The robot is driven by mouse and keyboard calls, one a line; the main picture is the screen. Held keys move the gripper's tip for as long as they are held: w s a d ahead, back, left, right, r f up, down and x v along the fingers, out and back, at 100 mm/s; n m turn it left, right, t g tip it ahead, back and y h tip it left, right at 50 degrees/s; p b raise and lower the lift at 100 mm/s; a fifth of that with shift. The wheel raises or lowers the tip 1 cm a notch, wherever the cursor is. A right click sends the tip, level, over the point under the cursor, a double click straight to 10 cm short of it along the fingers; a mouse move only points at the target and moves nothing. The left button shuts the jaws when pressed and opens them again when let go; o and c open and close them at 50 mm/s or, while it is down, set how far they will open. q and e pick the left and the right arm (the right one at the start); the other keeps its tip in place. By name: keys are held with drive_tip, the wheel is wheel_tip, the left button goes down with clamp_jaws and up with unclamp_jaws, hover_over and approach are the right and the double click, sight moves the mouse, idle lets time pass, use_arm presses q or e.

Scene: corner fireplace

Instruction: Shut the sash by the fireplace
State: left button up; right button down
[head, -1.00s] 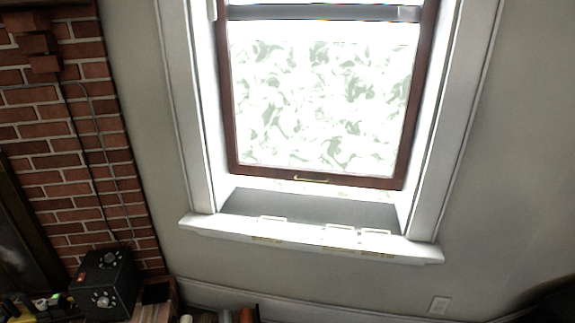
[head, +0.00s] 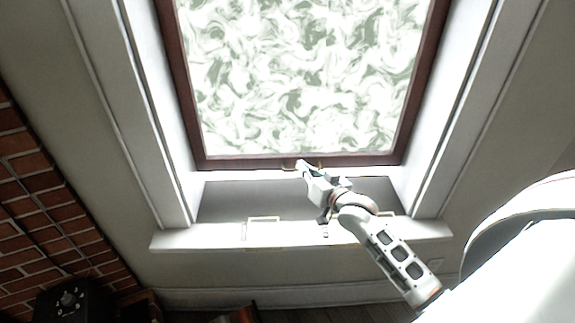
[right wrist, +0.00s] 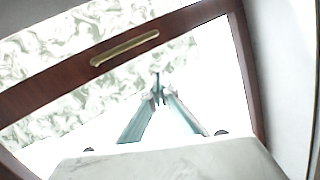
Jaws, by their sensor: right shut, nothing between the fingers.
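The sash (head: 300,80) has a dark red-brown frame and a patterned pale pane. It is raised, with a gap between its bottom rail (head: 240,162) and the white sill (head: 190,240). A brass handle (right wrist: 125,47) on the bottom rail shows in the right wrist view; in the head view my gripper partly covers it. My right gripper (head: 301,163) is shut and empty, its tips by the handle at the bottom rail. In the right wrist view its fingertips (right wrist: 157,90) appear apart from the handle; I cannot tell whether they touch the rail. My left gripper is out of view.
White window casing (head: 125,100) stands on both sides of the sash. Small pale fittings (head: 263,218) sit along the sill. A brick fireplace wall (head: 40,215) is at the left, with a black box with knobs (head: 68,300) below.

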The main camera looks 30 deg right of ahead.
sight(282, 160)
drive_tip(key=w, duration=0.5)
drive_tip(key=w+f, duration=0.1)
drive_tip(key=w, duration=0.1)
drive_tip(key=shift+w, duration=0.35)
drive_tip(key=f, duration=0.2)
drive_tip(key=shift+w+a+f+b, duration=0.15)
drive_tip(key=shift+a+f+b, duration=0.1)
drive_tip(key=shift+f+b, duration=0.1)
drive_tip(key=shift+a+f, duration=0.2)
drive_tip(key=shift+f, duration=0.45)
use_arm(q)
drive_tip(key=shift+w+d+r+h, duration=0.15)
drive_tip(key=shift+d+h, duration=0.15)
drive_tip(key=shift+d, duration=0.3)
use_arm(e)
wheel_tip(282, 160, down, 8)
drive_tip(key=b, duration=0.3)
drive_tip(key=shift+b, duration=0.3)
drive_tip(key=shift+r, duration=0.15)
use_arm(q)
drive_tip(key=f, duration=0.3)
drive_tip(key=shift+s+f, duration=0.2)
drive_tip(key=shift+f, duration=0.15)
